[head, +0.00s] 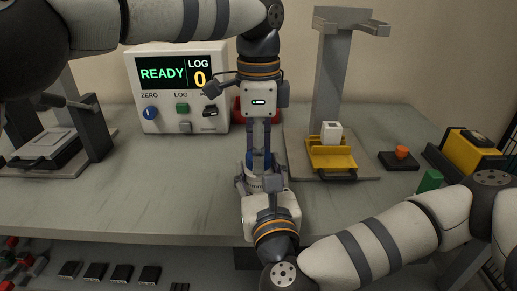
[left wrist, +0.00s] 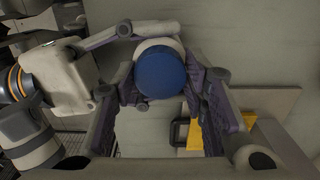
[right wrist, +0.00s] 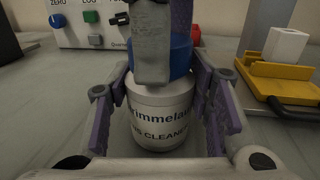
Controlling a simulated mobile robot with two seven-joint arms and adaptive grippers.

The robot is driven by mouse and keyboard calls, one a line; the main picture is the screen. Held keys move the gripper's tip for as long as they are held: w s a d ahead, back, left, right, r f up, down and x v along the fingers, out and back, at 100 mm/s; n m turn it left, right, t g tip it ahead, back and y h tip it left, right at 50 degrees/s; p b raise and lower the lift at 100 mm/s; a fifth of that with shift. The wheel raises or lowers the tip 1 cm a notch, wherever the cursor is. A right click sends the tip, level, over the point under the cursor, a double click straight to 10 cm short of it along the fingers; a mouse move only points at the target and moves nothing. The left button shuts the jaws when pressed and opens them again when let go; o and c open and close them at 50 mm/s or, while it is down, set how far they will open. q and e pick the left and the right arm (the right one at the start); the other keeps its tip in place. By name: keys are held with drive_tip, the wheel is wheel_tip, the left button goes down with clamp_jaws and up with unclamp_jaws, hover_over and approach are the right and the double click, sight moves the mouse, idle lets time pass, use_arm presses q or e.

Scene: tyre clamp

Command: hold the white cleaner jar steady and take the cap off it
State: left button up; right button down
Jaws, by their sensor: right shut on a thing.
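The white cleaner jar (right wrist: 160,108) stands upright on the bench, its label facing the right wrist camera. Its blue cap (left wrist: 160,73) is on top; it also shows in the right wrist view (right wrist: 181,62). My right gripper (right wrist: 162,105) is shut on the jar's body, one finger on each side. My left gripper (head: 262,150) points down from above. Its fingers are spread on either side of the cap, and it looks open in the left wrist view (left wrist: 162,82). One left finger hides part of the cap in the right wrist view.
A display unit (head: 178,88) reading READY and LOG 0 stands behind left. A grey stand (head: 331,70) with a yellow holder (head: 330,157) is to the right. A green cylinder (head: 429,181) stands further right.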

use_arm(q)
drive_tip(key=n, duration=0.6)
drive_tip(key=shift+n, duration=0.3)
drive_tip(key=o, duration=1.3)
wheel_tip(320, 180, up, 5)
drive_tip(key=shift+f, duration=0.2)
use_arm(e)
drive_tip(key=c, duration=0.7)
unclamp_jaws()
